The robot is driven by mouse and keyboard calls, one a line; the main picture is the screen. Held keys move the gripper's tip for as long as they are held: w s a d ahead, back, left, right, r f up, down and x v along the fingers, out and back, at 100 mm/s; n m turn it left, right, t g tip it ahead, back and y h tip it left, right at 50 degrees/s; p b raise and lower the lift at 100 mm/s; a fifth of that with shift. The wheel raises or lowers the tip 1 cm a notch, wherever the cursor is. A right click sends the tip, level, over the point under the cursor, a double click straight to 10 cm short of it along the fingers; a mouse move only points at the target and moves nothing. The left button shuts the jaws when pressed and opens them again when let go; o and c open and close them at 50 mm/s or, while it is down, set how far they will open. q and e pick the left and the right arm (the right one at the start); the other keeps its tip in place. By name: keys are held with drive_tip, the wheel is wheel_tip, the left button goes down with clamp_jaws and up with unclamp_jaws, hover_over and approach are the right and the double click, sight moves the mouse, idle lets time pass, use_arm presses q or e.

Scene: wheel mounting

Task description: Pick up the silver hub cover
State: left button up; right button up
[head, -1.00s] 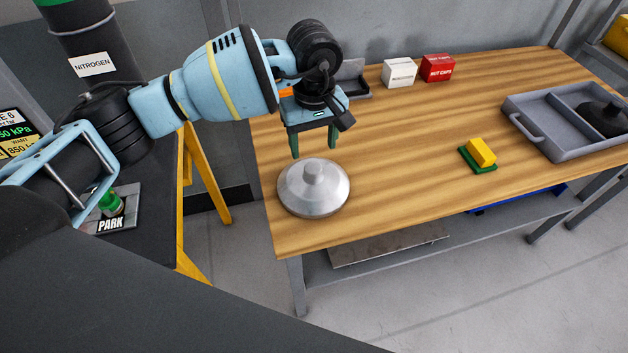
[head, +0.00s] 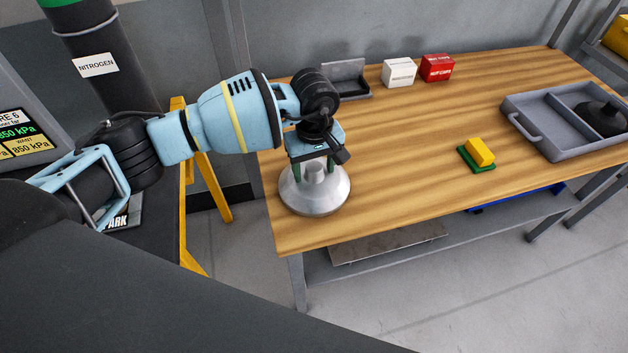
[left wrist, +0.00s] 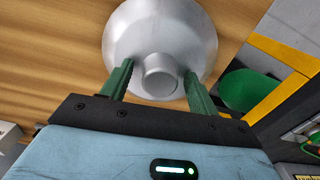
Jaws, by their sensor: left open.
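The silver hub cover (head: 316,197) is a round, shallow metal dome with a short knob on top. It lies on the wooden table near its left front corner. My left gripper (head: 313,170) is open and points down over the cover, with one green finger on each side of the knob. In the left wrist view the cover (left wrist: 160,25) fills the top middle, and its knob sits between the open fingers of the left gripper (left wrist: 158,85). I cannot tell whether the fingers touch the cover. My right gripper is not in view.
The wooden table (head: 400,160) holds a yellow block on a green base (head: 480,154), a grey divided tray (head: 535,135), a white box (head: 398,73), a red box (head: 437,68) and a grey bin (head: 345,78). A yellow stand (head: 213,185) stands left of the table.

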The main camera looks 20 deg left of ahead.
use_arm(q)
clamp_jaws()
idle(0.3)
drive_tip(key=shift+r, duration=0.2)
